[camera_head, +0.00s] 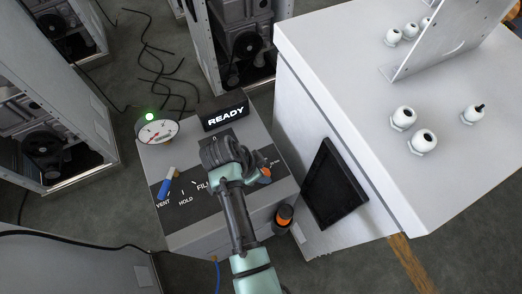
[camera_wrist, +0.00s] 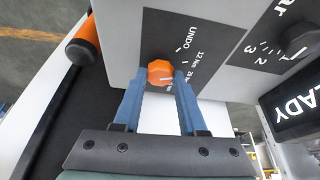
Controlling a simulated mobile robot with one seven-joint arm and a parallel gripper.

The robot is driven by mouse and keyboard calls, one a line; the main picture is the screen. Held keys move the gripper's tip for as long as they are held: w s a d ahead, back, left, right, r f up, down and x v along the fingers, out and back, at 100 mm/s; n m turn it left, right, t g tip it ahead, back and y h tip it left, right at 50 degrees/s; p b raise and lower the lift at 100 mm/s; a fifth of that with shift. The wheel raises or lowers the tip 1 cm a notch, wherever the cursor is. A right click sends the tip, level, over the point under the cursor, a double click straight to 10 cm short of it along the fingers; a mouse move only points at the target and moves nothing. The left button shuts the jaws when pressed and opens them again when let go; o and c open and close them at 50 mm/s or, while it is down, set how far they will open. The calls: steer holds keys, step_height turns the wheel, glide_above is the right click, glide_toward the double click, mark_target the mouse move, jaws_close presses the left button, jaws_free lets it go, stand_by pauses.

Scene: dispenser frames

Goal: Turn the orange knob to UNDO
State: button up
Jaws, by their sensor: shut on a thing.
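The orange knob (camera_wrist: 160,73) is on the grey dispenser's panel and sits between my gripper's (camera_wrist: 158,80) two blue fingertips in the wrist view. The fingers are shut on its sides. A white line on the knob points to the right in that view, toward the Nm labels and away from UNDO. The UNDO label (camera_wrist: 188,37) is printed above and right of the knob, with 12 Nm and another Nm label below it. In the head view a small part of the orange knob (camera_head: 266,173) shows beside my gripper (camera_head: 259,172); my wrist hides much of the panel.
A lit READY display (camera_head: 226,117) and a gauge (camera_head: 157,132) with a green light stand at the back. A blue lever (camera_head: 166,184) is by VENT, HOLD and FILL. An orange-and-black cylinder (camera_head: 284,216) is close by. A white cabinet (camera_head: 345,95) stands at right.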

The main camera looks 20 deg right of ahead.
jaws_close()
steer(key=n+p, duration=0.1)
steer(key=n, duration=0.1)
steer(key=n+t+p, duration=0.1)
steer(key=shift+s+r+n+p, duration=0.2)
steer(key=shift+n+p, duration=0.1)
steer(key=shift+n, duration=0.1)
steer(key=shift+d+f+n+t+y+p, duration=0.1)
steer(key=shift+n+t+y+p, duration=0.3)
steer(key=shift+n, duration=0.6)
steer(key=shift+d+f+n+t+y+p, duration=0.1)
steer(key=shift+n+t+y+p, duration=0.1)
steer(key=shift+n+t+p, duration=0.6)
steer(key=shift+n+g, duration=0.4)
steer(key=o, duration=1.1)
jaws_free()
steer(key=shift+s, duration=0.1)
steer(key=b+v, duration=0.1)
steer(key=v, duration=1.2)
steer(key=shift+s, duration=0.1)
